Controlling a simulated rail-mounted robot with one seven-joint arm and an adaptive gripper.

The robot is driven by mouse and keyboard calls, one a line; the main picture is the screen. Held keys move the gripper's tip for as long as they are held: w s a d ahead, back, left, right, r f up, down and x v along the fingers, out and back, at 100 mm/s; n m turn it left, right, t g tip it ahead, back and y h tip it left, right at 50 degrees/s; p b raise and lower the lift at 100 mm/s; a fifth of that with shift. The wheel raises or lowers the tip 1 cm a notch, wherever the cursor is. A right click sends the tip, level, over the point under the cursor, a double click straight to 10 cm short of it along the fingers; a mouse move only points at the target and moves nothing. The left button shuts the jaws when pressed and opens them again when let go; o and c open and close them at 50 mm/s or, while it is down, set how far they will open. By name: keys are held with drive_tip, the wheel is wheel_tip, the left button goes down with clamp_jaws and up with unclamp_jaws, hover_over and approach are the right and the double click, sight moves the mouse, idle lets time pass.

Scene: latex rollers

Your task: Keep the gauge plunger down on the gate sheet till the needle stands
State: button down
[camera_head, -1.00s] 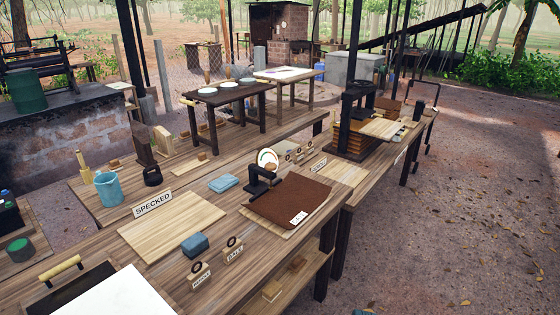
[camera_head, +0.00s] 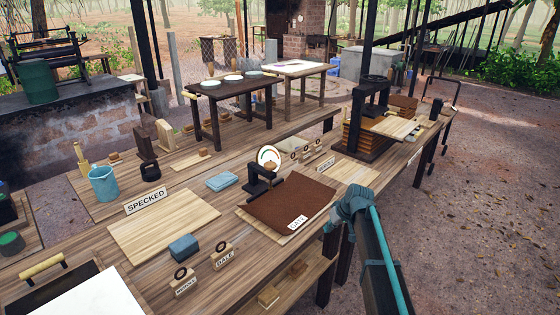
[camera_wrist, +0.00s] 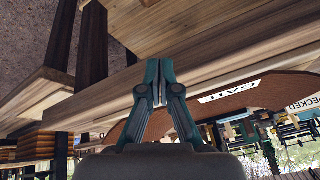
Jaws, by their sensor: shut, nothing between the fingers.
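The gate sheet (camera_head: 290,203) is a dark brown sheet with a white label, lying on a pale board on the long bench. The gauge (camera_head: 262,178) is a black C-shaped frame with a round white dial (camera_head: 268,156), at the sheet's back left corner. Its plunger and needle are too small to make out. My gripper (camera_head: 347,205) is right of the sheet, near the bench's front edge, apart from the gauge. In the wrist view my gripper (camera_wrist: 159,66) is shut and empty, with the sheet (camera_wrist: 262,97) upside down behind it.
A pale board (camera_head: 165,222) with a SPECKED sign lies left of the sheet. A blue block (camera_head: 184,247) and small tagged stands (camera_head: 223,256) sit in front. A black press (camera_head: 368,120) stands at the back right. A folded blue cloth (camera_head: 221,182) lies left of the gauge.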

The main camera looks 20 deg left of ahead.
drive_tip(key=w+a+r+n+y, duration=0.1)
drive_tip(key=w+a+r, duration=0.2)
drive_tip(key=a+r, duration=0.3)
drive_tip(key=w+a+r+n+y, duration=0.1)
drive_tip(key=w+a+r+n, duration=0.1)
drive_tip(key=a+r, duration=0.5)
drive_tip(key=w+a+r+n+t+y, duration=0.1)
drive_tip(key=a+r, duration=0.5)
drive_tip(key=r, duration=0.9)
drive_tip(key=w+n, duration=0.1)
drive_tip(key=w, duration=0.1)
drive_tip(key=shift+w+a+r+y, duration=0.3)
drive_tip(key=shift+a+r, duration=0.05)
drive_tip(key=shift+a, duration=0.05)
drive_tip(key=p, duration=0.3)
hover_over(268, 163)
drive_tip(key=d, duration=0.3)
drive_tip(key=f, duration=0.4)
drive_tip(key=s+f, duration=0.1)
drive_tip(key=f, duration=0.1)
drive_tip(key=shift+a+f, duration=0.25)
drive_tip(key=shift+f, duration=0.15)
wheel_tip(268, 163, down, 2)
drive_tip(key=shift+f+p, duration=0.25)
drive_tip(key=shift+p, duration=0.1)
drive_tip(key=shift+f, duration=0.95)
